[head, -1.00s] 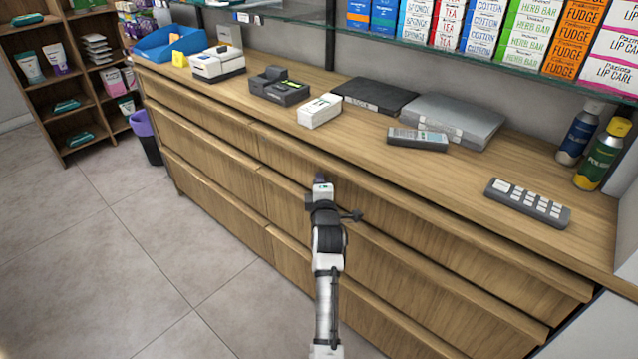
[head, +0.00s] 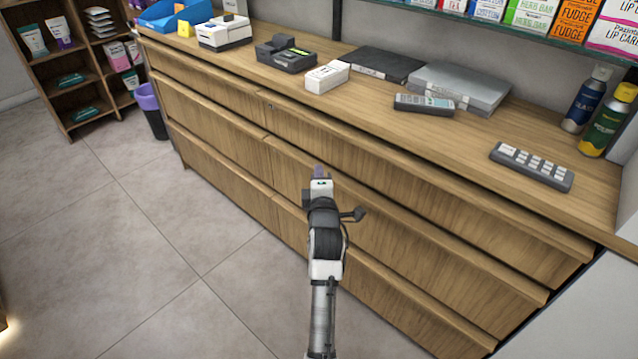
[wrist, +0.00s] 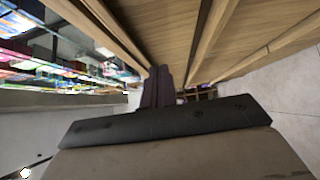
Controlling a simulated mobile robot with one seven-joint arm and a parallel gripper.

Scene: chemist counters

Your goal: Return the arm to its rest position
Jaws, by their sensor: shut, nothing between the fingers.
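My gripper (head: 319,174) is at the end of my arm, in front of the wooden drawer counter (head: 225,185) in the head view. It is below the level of the countertop and holds nothing. In the wrist view the dark fingers of my gripper (wrist: 157,88) are together, with the drawer fronts beside them. Whether the fingertips touch a drawer front is hard to tell; they look apart from it.
A purple-lined bin (head: 150,108) stands on the floor. The tiled floor at left is clear.

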